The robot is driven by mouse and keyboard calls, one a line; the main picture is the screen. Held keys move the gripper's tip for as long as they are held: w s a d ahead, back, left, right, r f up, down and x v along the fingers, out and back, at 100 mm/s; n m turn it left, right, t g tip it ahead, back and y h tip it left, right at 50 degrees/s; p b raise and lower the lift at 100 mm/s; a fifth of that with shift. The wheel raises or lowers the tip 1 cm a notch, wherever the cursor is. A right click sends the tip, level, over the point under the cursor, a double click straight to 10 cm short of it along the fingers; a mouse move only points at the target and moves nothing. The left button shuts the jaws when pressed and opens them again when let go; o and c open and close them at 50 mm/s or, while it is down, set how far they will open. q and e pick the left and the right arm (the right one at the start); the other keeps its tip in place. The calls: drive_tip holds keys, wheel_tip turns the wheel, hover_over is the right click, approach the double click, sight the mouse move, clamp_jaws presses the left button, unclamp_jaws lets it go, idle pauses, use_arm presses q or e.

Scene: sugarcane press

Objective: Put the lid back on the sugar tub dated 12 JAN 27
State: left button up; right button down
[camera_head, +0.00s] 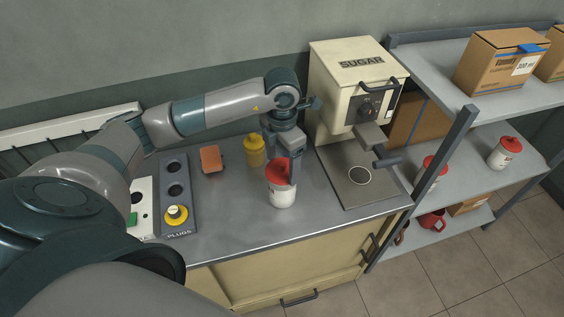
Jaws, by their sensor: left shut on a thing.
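A white tub (283,197) stands on the metal counter in front of the sugar machine. Its label is too small to read, so I cannot tell the date. My left gripper (282,172) points down over the tub and is shut on a red lid (276,174). The lid is at the tub's mouth and looks somewhat tilted. I cannot tell whether it is seated or just above the rim. The fingers hide part of the lid. My right gripper is not in view.
The cream sugar machine (345,61) stands right of the tub. A yellow jar (254,152), an orange block (211,159) and a plug tray (174,203) are to the left. Red-lidded tubs (504,153) (431,170) stand on the shelf. The counter's front is clear.

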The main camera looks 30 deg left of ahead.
use_arm(q)
drive_tip(key=shift+b, duration=0.35)
idle(0.3)
idle(0.4)
drive_tip(key=o, duration=1.3)
drive_tip(key=shift+o, duration=0.2)
drive_tip(key=shift+r+p, duration=1.7)
drive_tip(key=shift+r, duration=1.75)
clamp_jaws()
